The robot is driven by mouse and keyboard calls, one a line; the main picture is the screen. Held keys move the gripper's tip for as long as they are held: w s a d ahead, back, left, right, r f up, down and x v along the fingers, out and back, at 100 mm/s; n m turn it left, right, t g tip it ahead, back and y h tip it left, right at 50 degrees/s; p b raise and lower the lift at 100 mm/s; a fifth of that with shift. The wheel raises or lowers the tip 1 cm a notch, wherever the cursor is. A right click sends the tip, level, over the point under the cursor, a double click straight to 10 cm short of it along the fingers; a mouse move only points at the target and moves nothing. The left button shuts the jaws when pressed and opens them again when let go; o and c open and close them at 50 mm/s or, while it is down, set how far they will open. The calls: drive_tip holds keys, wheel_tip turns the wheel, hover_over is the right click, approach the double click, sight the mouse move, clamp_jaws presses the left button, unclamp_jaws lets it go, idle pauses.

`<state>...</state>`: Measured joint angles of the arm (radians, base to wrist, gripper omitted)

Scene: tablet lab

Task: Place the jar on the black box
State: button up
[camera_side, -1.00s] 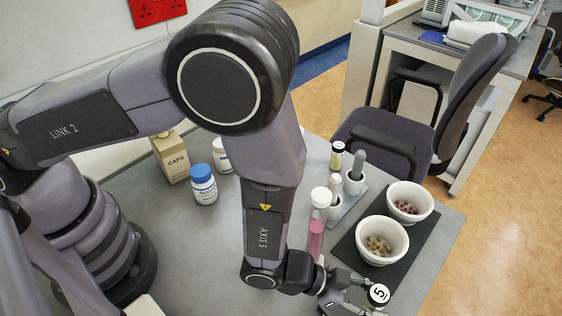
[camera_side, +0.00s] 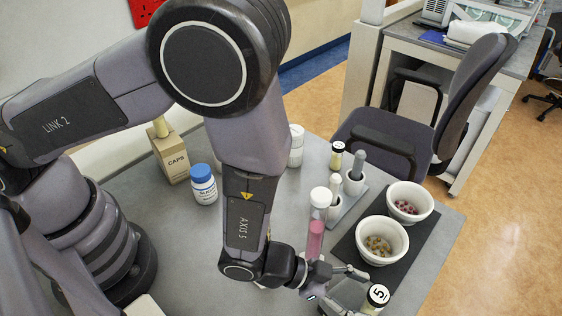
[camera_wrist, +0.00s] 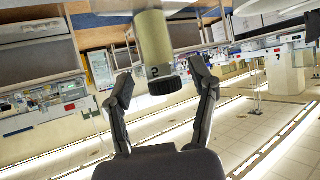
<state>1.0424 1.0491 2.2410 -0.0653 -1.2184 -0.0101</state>
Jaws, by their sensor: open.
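In the wrist view a cream jar with a black ribbed cap (camera_wrist: 165,86) shows between the fingertips, cap pointing down in the picture. My gripper (camera_side: 356,291) is open just left of the jar in the side view; its fingers also show in the wrist view (camera_wrist: 162,76). Contact is not clear. A flat black slab (camera_side: 346,249) lies under two white bowls; I cannot tell whether it is the black box.
The bowls (camera_side: 382,241) (camera_side: 409,204) hold small pieces. A pink-filled tube (camera_side: 316,235) stands close to my gripper. Mortars (camera_side: 355,184), another black-capped jar (camera_side: 337,156), a blue-capped bottle (camera_side: 204,186) and a CAPS box (camera_side: 171,160) stand farther back. The grey table is clear at left centre.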

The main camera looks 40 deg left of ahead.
drive_tip(key=v, duration=0.9)
drive_tip(key=shift+d, duration=0.1)
